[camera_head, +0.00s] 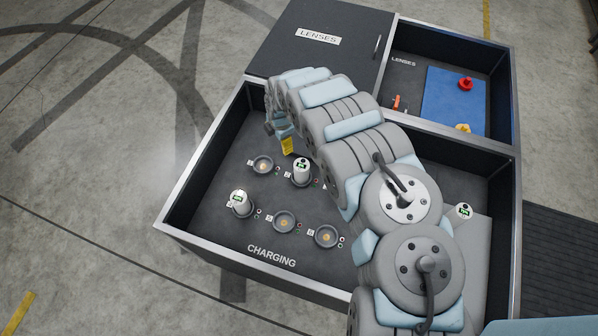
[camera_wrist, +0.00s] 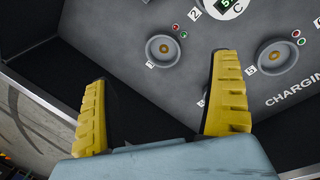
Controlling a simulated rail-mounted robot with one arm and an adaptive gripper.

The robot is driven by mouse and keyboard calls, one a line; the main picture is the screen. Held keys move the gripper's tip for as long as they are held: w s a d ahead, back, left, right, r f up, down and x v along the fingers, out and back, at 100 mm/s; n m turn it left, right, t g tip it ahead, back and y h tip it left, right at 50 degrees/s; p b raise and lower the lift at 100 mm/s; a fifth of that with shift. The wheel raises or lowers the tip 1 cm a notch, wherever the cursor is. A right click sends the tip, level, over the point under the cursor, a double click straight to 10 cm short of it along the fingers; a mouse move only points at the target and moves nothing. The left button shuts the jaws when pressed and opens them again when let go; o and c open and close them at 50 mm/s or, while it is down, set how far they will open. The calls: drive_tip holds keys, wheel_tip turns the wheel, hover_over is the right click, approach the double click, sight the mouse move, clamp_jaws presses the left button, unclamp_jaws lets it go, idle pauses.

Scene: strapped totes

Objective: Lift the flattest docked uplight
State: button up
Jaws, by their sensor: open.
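Two white uplights with small green displays stand upright in the charging tray (camera_head: 187,205): one at the upper middle (camera_head: 302,170), one at the left (camera_head: 240,202). Their readings are too small to tell in the head view. In the wrist view an uplight (camera_wrist: 228,4), cut by the top edge, has a lit green display beside a label 2. My gripper (camera_wrist: 160,105) is open and empty, its yellow fingers above the tray. In the head view one yellow fingertip shows (camera_head: 287,145) near the back; the arm hides the rest.
Empty round docks (camera_head: 262,164), (camera_head: 284,222) and (camera_head: 326,236) share the tray. Another uplight (camera_head: 463,211) stands on a grey pad at right. A lens bin (camera_head: 405,80) holds red, yellow and orange parts, some on a blue mat (camera_head: 440,95). A closed lid marked LENSES (camera_head: 330,65) lies behind.

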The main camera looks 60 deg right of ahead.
drive_tip(key=r+g+y, duration=0.1)
drive_tip(key=g, duration=0.1)
hover_over(302, 166)
drive_tip(key=shift+n, duration=0.4)
wheel_tip(302, 166, down, 11)
drive_tip(key=b, duration=0.4)
drive_tip(key=shift+s+a+f, duration=0.1)
drive_tip(key=shift+a+f, duration=0.05)
drive_tip(key=shift+f, duration=0.3)
drive_tip(key=shift+d+f, duration=0.1)
drive_tip(key=shift+d, duration=0.1)
drive_tip(key=shift+f+b, duration=0.7)
drive_tip(key=shift+f, duration=0.25)
drive_tip(key=shift+w+d+f+b, duration=0.15)
drive_tip(key=shift+f+b, duration=0.15)
drive_tip(key=shift+f, duration=0.15)
drive_tip(key=shift+w+f+b, duration=0.15)
drive_tip(key=shift+f+b, duration=0.15)
drive_tip(key=shift+f, duration=0.15)
drive_tip(key=shift+s+f, duration=0.1)
drive_tip(key=shift+f, duration=0.55)
